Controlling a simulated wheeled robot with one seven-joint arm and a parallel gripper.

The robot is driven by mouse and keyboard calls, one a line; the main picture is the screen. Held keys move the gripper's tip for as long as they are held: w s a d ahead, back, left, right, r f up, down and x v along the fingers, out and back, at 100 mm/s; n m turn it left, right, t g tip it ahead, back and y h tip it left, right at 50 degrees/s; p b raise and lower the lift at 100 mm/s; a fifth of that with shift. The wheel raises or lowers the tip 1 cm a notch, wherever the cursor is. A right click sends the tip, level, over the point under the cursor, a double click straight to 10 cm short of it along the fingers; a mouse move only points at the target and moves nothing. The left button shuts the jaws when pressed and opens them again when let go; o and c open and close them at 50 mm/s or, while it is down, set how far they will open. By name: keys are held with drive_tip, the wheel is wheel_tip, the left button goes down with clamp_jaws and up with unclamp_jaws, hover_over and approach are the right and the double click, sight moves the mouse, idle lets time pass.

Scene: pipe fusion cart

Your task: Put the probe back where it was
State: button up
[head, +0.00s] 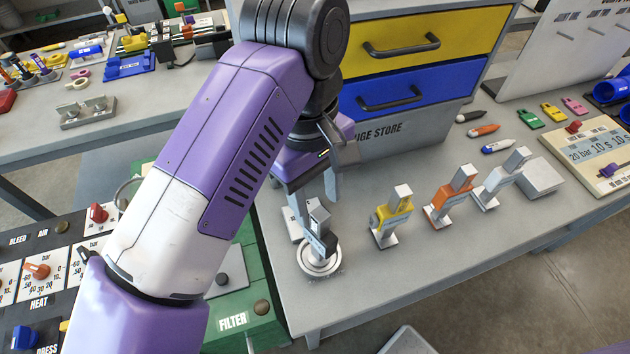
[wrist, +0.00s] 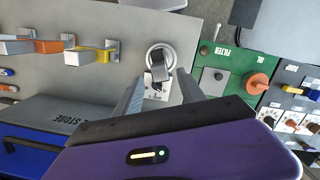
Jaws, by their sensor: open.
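A dark grey probe with a pale block-shaped top (head: 320,234) stands on a round white ringed base (head: 313,266) near the counter's left edge. In the wrist view the probe (wrist: 158,66) shows beyond and between my fingertips, with the round base (wrist: 151,50) around its foot. My gripper (head: 314,196) is open and empty, above and behind the probe, pointing down. Its two fingers also show apart in the wrist view (wrist: 160,84). Similar upright pieces in yellow (head: 391,216), orange (head: 452,196) and light grey (head: 500,180) stand in a row to the right.
A pale block (head: 541,180) sits beside the light grey piece. A drawer cabinet (head: 425,35) stands behind. Markers (head: 484,131) and coloured tags (head: 552,112) lie at the back right. A green filter panel (head: 258,290) borders the counter's left. The counter's front right is clear.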

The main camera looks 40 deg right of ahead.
drive_tip(key=shift+w+r+b, duration=0.2)
drive_tip(key=shift+r+b, duration=0.1)
drive_tip(key=shift+r, duration=1.75)
drive_tip(key=shift+d, duration=0.1)
